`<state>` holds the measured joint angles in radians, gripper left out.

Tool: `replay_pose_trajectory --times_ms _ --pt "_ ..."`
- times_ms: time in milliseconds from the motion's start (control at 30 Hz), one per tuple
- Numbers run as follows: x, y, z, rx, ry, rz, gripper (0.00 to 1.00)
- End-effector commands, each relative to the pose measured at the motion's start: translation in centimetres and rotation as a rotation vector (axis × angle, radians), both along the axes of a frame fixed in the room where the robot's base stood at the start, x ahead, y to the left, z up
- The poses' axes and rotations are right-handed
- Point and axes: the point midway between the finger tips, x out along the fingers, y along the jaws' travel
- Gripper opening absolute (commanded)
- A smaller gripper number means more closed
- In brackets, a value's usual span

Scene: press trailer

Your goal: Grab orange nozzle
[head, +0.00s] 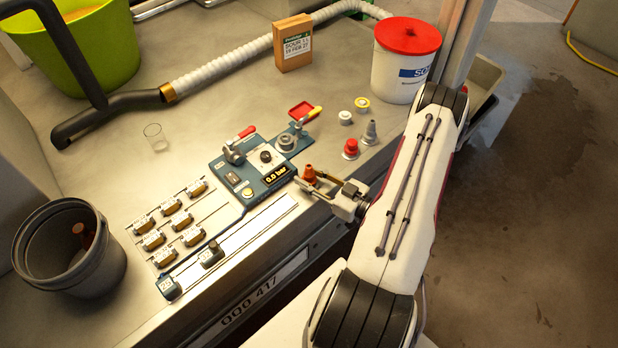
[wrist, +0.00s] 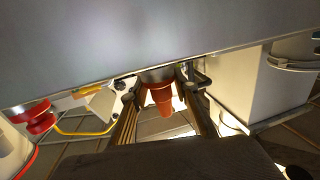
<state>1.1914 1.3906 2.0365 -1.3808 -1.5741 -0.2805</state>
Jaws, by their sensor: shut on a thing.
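The orange nozzle (head: 309,175) is a small flared cone beside the front right corner of the blue control panel. My gripper (head: 317,182) is at its side, reaching in from the right, with its fingers shut on it. In the wrist view the orange nozzle (wrist: 160,97) sits between the two fingertips of my gripper (wrist: 159,82), its narrow end toward the lower part of the picture. From these views I cannot tell whether the nozzle touches the surface below it.
A red nozzle (head: 350,149), a grey nozzle (head: 370,132) and two small ring-shaped pieces stand behind my gripper. The blue panel (head: 258,172) with a red-handled valve is left. A white bucket with red lid (head: 396,75) stands at the back right. A grey bucket (head: 103,265) is front left.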

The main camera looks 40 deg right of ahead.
Motion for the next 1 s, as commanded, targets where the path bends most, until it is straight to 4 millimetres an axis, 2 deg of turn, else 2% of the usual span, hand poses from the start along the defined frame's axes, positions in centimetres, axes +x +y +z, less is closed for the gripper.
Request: replay_pose_trajectory --times_ms 700,1000 --pt "0.0 0.0 7.4 -0.001 0.000 0.000 0.05" --pt "0.0 0.0 9.0 -0.001 0.000 0.000 0.05"
